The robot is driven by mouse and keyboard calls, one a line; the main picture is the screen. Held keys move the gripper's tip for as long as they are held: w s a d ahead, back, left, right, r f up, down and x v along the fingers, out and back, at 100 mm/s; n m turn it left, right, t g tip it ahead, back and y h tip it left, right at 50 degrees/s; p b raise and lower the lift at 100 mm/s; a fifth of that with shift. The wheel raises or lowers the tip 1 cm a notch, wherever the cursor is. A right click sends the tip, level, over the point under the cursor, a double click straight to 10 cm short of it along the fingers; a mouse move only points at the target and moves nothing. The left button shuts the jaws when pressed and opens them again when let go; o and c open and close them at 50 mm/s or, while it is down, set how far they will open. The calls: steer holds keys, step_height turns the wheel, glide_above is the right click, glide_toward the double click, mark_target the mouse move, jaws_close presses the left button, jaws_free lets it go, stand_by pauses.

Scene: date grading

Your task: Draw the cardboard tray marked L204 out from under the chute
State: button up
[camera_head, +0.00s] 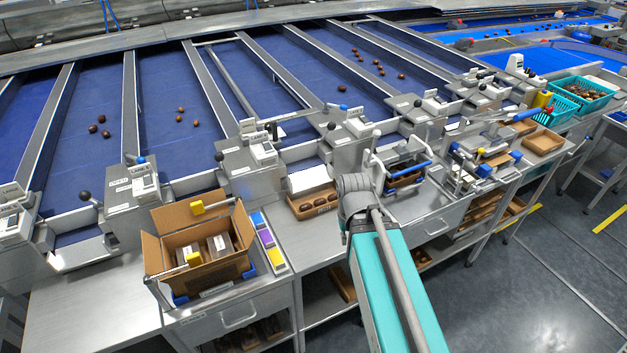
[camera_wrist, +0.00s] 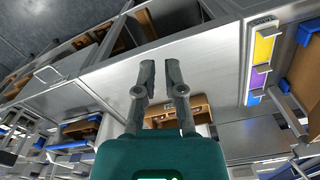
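A brown cardboard tray (camera_head: 318,211) holding a few dark dates sits on the steel bench below a white chute, in the middle of the head view. Its marking is too small to read, so I cannot confirm L204. A brown tray also shows in the wrist view (camera_wrist: 196,101), beyond my fingers and partly hidden by them. My gripper (camera_wrist: 161,68) is open and empty, its two dark fingers apart over the bare bench. In the head view my arm stands right of the tray, and the fingers cannot be made out clearly.
An open cardboard box (camera_head: 206,270) with packs stands left of the tray, beside a strip of coloured blocks (camera_head: 268,243). A blue-handled rack (camera_head: 405,181) stands to the right. Another brown tray (camera_head: 543,143) lies farther right. Bare bench lies before the tray.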

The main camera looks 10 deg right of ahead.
steer(key=shift+w+a, duration=0.1)
steer(key=shift+a, duration=0.1)
steer(key=w+a+n, duration=0.2)
steer(key=w+n, duration=0.9)
steer(key=w, duration=0.1)
steer(key=w+a+n, duration=0.3)
steer(key=w+n, duration=0.7)
steer(key=w, duration=0.2)
steer(key=shift+w+n, duration=0.3)
steer(key=shift+n, duration=0.1)
steer(key=shift+f, duration=0.15)
step_height(320, 180, down, 13)
steer(key=b, duration=1.3)
steer(key=shift+f+b, duration=0.2)
steer(key=shift+b, duration=0.15)
jaws_close()
